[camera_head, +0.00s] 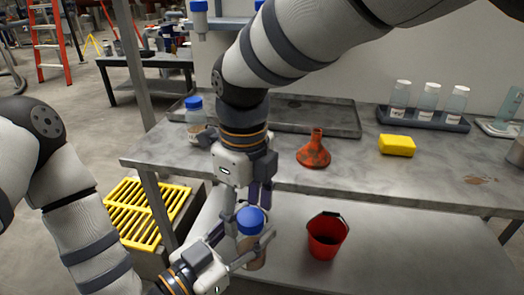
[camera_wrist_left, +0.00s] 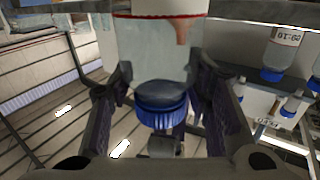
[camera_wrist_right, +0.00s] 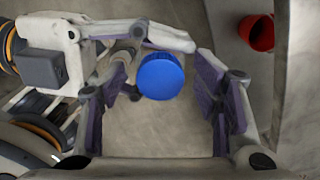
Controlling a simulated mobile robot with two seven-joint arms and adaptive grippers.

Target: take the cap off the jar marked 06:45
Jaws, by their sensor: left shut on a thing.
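A clear jar (camera_head: 252,250) with a blue cap (camera_head: 250,219) and brownish contents stands upright in front of the bench. My left gripper (camera_head: 247,243) is shut on its body from the side. In the left wrist view the jar (camera_wrist_left: 155,55) appears cap-down between the fingers, with the cap (camera_wrist_left: 160,112) on it. No time marking is readable on this jar. My right gripper (camera_head: 247,202) points down from above, open and empty. In the right wrist view the cap (camera_wrist_right: 160,76) shows between its spread fingers, apart from both.
The grey bench (camera_head: 350,170) holds another blue-capped jar (camera_head: 195,115), an orange funnel (camera_head: 314,150), a yellow sponge (camera_head: 397,145) and a rack (camera_head: 425,119) of white-capped bottles. A red bucket (camera_head: 325,237) stands on the lower shelf. Yellow grating (camera_head: 140,212) lies left.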

